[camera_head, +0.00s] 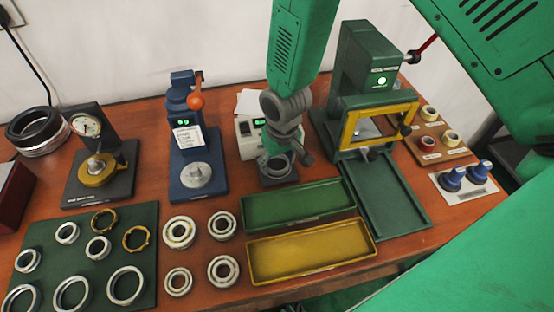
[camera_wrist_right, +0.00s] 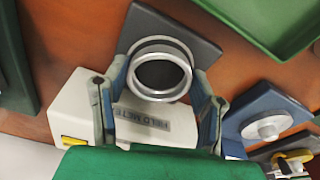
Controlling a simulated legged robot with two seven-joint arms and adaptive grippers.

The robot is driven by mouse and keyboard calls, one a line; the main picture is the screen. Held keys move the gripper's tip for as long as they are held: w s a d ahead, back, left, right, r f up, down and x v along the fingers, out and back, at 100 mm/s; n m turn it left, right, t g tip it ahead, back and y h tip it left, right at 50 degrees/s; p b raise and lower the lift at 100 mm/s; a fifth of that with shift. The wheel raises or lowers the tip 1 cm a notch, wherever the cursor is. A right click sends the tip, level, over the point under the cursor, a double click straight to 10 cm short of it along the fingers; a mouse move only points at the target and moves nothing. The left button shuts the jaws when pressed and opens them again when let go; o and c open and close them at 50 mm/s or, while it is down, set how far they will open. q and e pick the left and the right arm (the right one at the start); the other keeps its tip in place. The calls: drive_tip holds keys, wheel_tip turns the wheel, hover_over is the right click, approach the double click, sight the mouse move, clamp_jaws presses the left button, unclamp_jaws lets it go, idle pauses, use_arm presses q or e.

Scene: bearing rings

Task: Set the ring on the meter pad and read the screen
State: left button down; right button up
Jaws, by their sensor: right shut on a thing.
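My right gripper (camera_head: 284,152) is shut on a silver bearing ring (camera_wrist_right: 160,97), with one finger on each side in the right wrist view (camera_wrist_right: 161,78). The ring is over the dark square pad (camera_wrist_right: 190,42) of the white field meter (camera_wrist_right: 75,108). I cannot tell whether the ring touches the pad. In the head view the meter (camera_head: 245,145) stands behind the gripper, and its small green-lit screen (camera_head: 259,122) is partly visible but too small to read. The pad (camera_head: 279,183) is mostly covered there. My left gripper is not in view.
A blue press (camera_head: 187,150) stands left of the meter, and a green machine with a yellow frame (camera_head: 365,90) stands right. Green (camera_head: 295,207) and yellow (camera_head: 310,250) trays lie in front. Several rings lie on the dark green mat (camera_head: 100,255) and on the table.

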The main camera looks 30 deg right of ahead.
drive_tip(key=shift+f, duration=0.25)
drive_tip(key=o, duration=1.2)
wheel_tip(320, 180, up, 7)
drive_tip(key=p, duration=0.6)
